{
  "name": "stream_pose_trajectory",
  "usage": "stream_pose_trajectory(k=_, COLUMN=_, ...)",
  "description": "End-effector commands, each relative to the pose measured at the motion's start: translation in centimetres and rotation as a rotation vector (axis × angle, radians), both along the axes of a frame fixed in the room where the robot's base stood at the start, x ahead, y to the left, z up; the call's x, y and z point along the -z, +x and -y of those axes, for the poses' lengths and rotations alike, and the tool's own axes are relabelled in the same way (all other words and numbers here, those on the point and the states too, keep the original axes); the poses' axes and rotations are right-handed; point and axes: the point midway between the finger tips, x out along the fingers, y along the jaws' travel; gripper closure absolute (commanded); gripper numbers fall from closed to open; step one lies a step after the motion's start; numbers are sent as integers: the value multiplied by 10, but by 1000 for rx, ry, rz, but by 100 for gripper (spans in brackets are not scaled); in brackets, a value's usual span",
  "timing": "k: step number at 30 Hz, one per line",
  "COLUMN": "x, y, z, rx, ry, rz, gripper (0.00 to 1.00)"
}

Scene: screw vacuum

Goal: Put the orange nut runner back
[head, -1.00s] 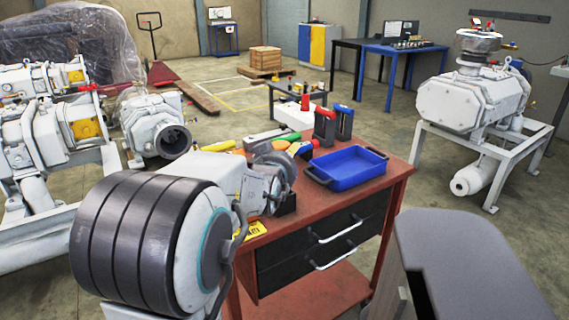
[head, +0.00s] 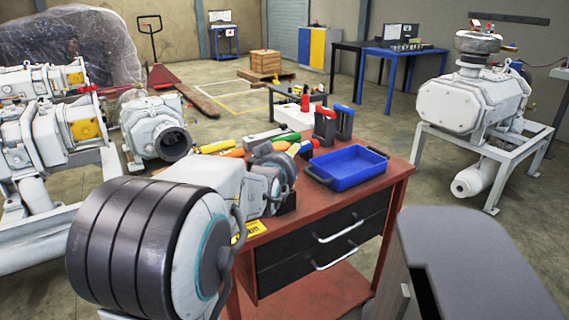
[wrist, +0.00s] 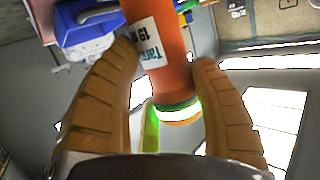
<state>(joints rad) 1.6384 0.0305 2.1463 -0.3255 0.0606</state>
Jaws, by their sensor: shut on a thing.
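The orange nut runner (wrist: 172,82) sits between the two tan fingers of my gripper (wrist: 163,56) in the wrist view. It is an orange cylinder with a white label and a glowing green ring near its lower end. My gripper is shut on it. In the head view my gripper (head: 282,168) is over the near left part of the red workbench (head: 387,190), largely hidden behind my own wrist. A red-topped tool (head: 325,124) and a blue-topped tool (head: 344,122) stand upright near the bench's back edge.
A blue tray (head: 318,176) lies on the bench right of my gripper. A yellow tool (head: 215,146) and a green one (head: 287,137) lie toward the back. A white vacuum pump (head: 473,100) stands on a frame at right; more pumps (head: 153,125) stand at left.

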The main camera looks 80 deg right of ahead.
Motion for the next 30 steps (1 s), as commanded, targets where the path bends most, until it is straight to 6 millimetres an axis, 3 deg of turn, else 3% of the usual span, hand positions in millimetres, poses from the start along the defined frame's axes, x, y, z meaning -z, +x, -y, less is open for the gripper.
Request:
stream_pose_trajectory(k=3, x=4, y=0, z=-1, rx=0, ry=11, rz=0, gripper=81)
stream_pose_trajectory(k=4, x=7, y=0, z=-1, rx=0, ry=18, rz=0, gripper=42)
stream_pose_trajectory(k=11, x=6, y=0, z=-1, rx=0, ry=13, rz=0, gripper=21)
stream_pose_trajectory(k=21, x=2, y=0, z=-1, rx=0, ry=9, rz=0, gripper=20)
stream_pose_trajectory(k=28, x=-13, y=0, z=-1, rx=0, ry=10, rz=0, gripper=20)
stream_pose_trajectory(k=30, x=-14, y=1, z=-10, rx=-1, ry=5, rz=-1, gripper=20)
